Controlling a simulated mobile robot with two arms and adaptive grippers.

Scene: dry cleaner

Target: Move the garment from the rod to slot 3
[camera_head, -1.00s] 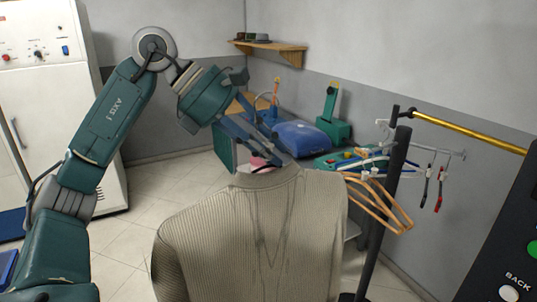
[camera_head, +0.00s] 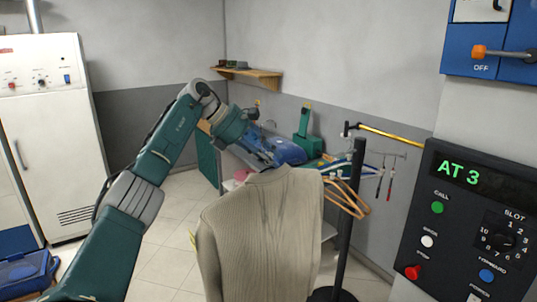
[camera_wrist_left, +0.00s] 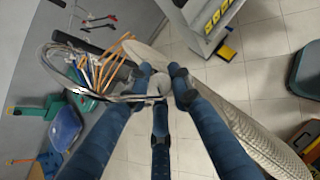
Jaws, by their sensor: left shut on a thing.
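A beige ribbed garment (camera_head: 262,235) hangs upright below my left gripper (camera_head: 268,165) in the head view. The gripper is shut on it at the collar. In the left wrist view my left gripper (camera_wrist_left: 160,82) has its fingers close together at the top of the garment (camera_wrist_left: 250,135), which hangs away to the right. The hanger hook is hard to make out. A control panel (camera_head: 465,225) at the right reads "AT 3" and has a slot dial. Slot 3 itself is not identifiable. My right gripper is out of view.
Orange, white and blue hangers (camera_head: 348,197) hang beside the black post (camera_head: 350,230). A bench with a blue bag-like item (camera_head: 287,152) and a green machine (camera_head: 305,138) is behind the garment. A white cabinet (camera_head: 55,130) stands left. Tiled floor (camera_head: 178,215) is clear between.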

